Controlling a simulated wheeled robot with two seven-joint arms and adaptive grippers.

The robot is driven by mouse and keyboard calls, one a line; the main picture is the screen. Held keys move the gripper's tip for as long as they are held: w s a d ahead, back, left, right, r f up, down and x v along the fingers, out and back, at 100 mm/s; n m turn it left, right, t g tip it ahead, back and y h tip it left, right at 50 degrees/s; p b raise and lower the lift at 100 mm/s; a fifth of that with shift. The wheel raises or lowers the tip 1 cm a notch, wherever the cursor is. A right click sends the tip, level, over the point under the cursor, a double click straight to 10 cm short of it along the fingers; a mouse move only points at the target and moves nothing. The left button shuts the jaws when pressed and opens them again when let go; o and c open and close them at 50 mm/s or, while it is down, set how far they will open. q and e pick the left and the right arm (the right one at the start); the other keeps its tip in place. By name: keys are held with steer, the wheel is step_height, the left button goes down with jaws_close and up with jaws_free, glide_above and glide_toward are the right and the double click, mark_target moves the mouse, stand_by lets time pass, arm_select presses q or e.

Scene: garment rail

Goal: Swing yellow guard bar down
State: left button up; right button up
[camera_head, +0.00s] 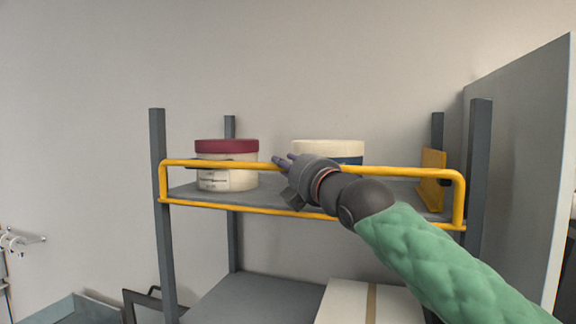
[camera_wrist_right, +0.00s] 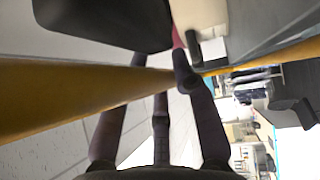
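The yellow guard bar (camera_head: 400,172) is a rectangular tubular frame across the front of the grey shelf, with its top rail raised above the shelf edge. In the right wrist view the yellow bar (camera_wrist_right: 60,96) crosses close in front, among the dark fingers (camera_wrist_right: 160,110). One finger overlaps the bar and others run partly behind it. Whether they are closed on it cannot be told. My left gripper is not in view.
A tub with a dark red lid (camera_head: 227,147) and a cream-lidded tub (camera_head: 328,147) stand on the shelf behind the bar. Grey posts (camera_head: 160,230) flank the shelf. A box (camera_head: 340,305) is below. A grey panel (camera_head: 525,150) stands at right.

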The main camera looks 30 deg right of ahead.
jaws_close()
steer(key=shift+s+a+f+n+b, duration=0.2)
steer(key=shift+n+b, duration=0.1)
steer(key=shift+b, duration=0.4)
steer(key=s+a+f+n+t+y+b, duration=0.1)
steer(key=s+a+f+n+y+b, duration=0.2)
steer(key=n+y+b, duration=0.5)
steer(key=s+a+f+n+t+y+b, duration=0.1)
steer(key=s+a+f+n+y+b, duration=0.2)
steer(key=n+y+b, duration=0.5)
steer(key=shift+a+f+n+t+y+b, duration=0.5)
steer(key=shift+f+n+b, duration=0.6)
steer(key=shift+n+b, duration=2.35)
steer(key=shift+a+m+b, duration=0.1)
steer(key=shift+m+b, duration=0.25)
